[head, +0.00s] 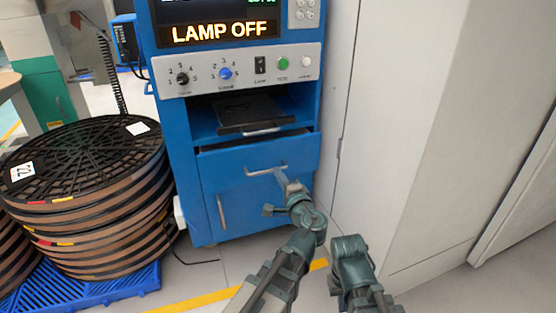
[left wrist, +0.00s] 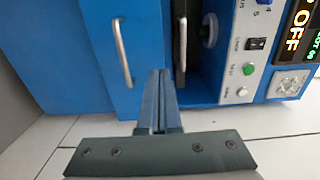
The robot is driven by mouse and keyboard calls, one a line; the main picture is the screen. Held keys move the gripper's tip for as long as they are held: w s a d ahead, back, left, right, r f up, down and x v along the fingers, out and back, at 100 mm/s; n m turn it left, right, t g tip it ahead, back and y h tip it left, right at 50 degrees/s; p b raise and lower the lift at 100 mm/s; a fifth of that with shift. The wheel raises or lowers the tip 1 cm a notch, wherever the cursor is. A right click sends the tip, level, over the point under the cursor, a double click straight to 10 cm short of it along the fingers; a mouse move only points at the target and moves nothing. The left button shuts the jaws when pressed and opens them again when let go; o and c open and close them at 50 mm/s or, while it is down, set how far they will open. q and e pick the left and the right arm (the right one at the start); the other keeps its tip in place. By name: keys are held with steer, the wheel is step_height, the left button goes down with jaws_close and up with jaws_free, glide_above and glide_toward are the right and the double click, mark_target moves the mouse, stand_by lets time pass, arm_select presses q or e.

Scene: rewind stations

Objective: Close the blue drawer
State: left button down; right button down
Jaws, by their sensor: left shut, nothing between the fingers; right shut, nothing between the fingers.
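The blue drawer (head: 235,165) is in the blue cabinet, below an open shelf bay. A dark gap shows along its top edge, so its front appears to stand a little out. Its silver bar handle (head: 266,170) also shows in the left wrist view (left wrist: 122,52). My left gripper (head: 281,177) is shut and empty, with its fingertips close to the drawer front beside the handle. In the left wrist view its fingers (left wrist: 160,75) point at the drawer's upper part; I cannot tell whether they touch it. My right gripper (head: 348,245) is lower right, away from the drawer, shut, its fingers barely discernible.
A black tray (head: 250,112) sits in the bay, under a control panel (head: 240,70) and a "LAMP OFF" display (head: 225,32). A lower door (head: 235,212) is shut. Stacked reels (head: 85,190) stand on a blue pallet at left. A pale wall cabinet (head: 400,120) stands close at right.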

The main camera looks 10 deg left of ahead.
mark_target(262, 145)
arm_select(q)
steer(key=x, duration=1.4)
steer(key=shift+r, duration=0.15)
steer(key=shift+w, duration=0.15)
steer(key=x, duration=0.5)
steer(key=shift+w, duration=0.1)
steer(key=shift+w+a+r, duration=0.1)
